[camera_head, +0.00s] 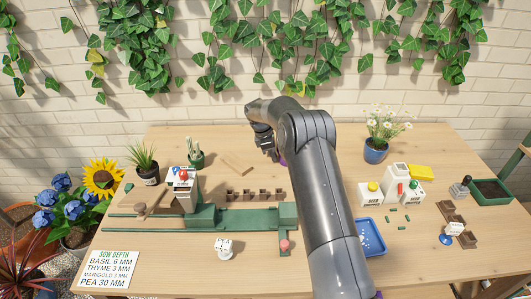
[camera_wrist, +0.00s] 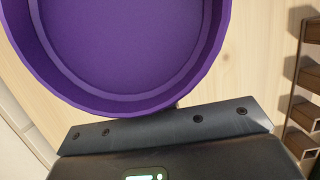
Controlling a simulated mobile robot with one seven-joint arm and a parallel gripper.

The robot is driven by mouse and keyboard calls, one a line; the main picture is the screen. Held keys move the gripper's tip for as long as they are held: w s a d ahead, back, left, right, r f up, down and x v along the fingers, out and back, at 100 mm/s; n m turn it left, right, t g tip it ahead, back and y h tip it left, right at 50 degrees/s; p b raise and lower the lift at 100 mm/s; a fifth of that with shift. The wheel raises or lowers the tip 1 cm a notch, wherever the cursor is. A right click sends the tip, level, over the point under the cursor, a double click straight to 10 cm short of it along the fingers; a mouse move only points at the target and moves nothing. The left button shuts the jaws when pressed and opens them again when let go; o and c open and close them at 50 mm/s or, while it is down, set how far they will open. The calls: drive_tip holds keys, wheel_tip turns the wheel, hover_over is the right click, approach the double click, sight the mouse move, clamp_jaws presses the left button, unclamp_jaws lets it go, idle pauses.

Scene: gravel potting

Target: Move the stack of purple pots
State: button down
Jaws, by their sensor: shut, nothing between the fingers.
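A purple pot (camera_wrist: 130,45) fills the upper left of the wrist view, seen from above into its round, empty-looking inside. Its top is cut off by the frame, and I cannot tell how many pots are stacked. In the head view only a purple sliver (camera_head: 283,160) shows beside my arm; the rest is hidden. My gripper (camera_wrist: 172,108) is shut and empty, right at the pot's near rim in the wrist view; I cannot tell if they touch. In the head view my gripper (camera_head: 267,150) is over the back middle of the table, its fingertips mostly hidden.
A row of brown cells (camera_head: 255,195) and a green rail device (camera_head: 200,217) lie left of my arm. A blue tray (camera_head: 371,237), a flower pot (camera_head: 375,152) and white dispensers (camera_head: 395,178) stand to its right. A sign (camera_head: 107,270) lies front left.

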drive_tip(key=shift+d, duration=0.25)
drive_tip(key=d, duration=2)
drive_tip(key=shift+d, duration=0.2)
drive_tip(key=shift+a, duration=0.1)
